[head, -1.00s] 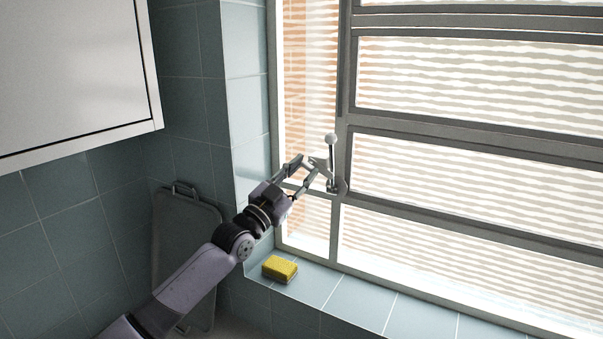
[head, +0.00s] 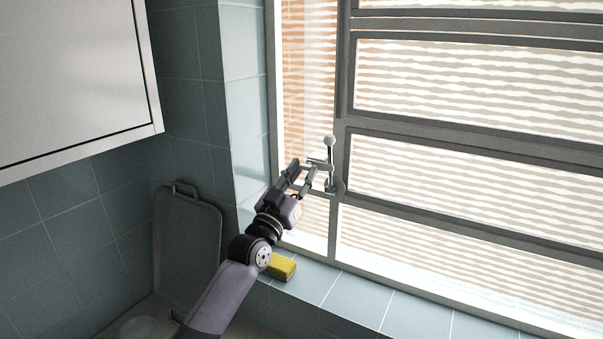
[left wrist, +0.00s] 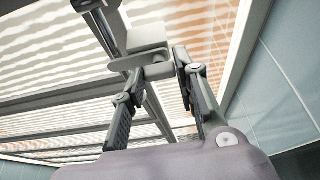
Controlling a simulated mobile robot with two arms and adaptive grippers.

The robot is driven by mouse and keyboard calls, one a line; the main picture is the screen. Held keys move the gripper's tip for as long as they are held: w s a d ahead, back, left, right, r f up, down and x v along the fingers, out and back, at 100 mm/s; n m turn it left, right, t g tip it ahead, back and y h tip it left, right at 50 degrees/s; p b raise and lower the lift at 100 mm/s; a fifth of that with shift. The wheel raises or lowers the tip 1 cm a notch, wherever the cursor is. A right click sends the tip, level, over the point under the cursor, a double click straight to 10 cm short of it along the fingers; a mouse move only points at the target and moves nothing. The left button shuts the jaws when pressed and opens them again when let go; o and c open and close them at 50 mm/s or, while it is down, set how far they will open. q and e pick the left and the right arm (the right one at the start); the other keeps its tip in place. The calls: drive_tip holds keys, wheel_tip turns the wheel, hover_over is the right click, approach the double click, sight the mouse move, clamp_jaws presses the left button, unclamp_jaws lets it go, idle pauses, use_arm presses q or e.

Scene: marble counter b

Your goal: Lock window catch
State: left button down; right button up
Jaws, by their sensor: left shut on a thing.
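The window catch (head: 331,158) is a pale upright lever with a round knob on top. It is mounted on the grey window frame, with its base at the lower end. My left gripper (head: 318,173) is at the lever, left of it and below the knob, shut on the catch. In the left wrist view the catch (left wrist: 148,40) shows as a pale block and bar at the tips of the left gripper (left wrist: 158,72). The two fingers stand apart with part of the catch between their tips. The exact contact is too small to tell. My right gripper is not in view.
A yellow sponge (head: 282,267) lies on the tiled sill (head: 357,301), partly behind my left arm. A grey board (head: 186,247) leans on the tiled wall. A white cabinet (head: 70,75) hangs at upper left. The sill to the right is clear.

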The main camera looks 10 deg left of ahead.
use_arm(q)
drive_tip(key=c, duration=1.2)
unclamp_jaws()
drive_tip(key=shift+c, duration=0.2)
drive_tip(key=v, duration=1.2)
drive_tip(key=shift+f, duration=0.1)
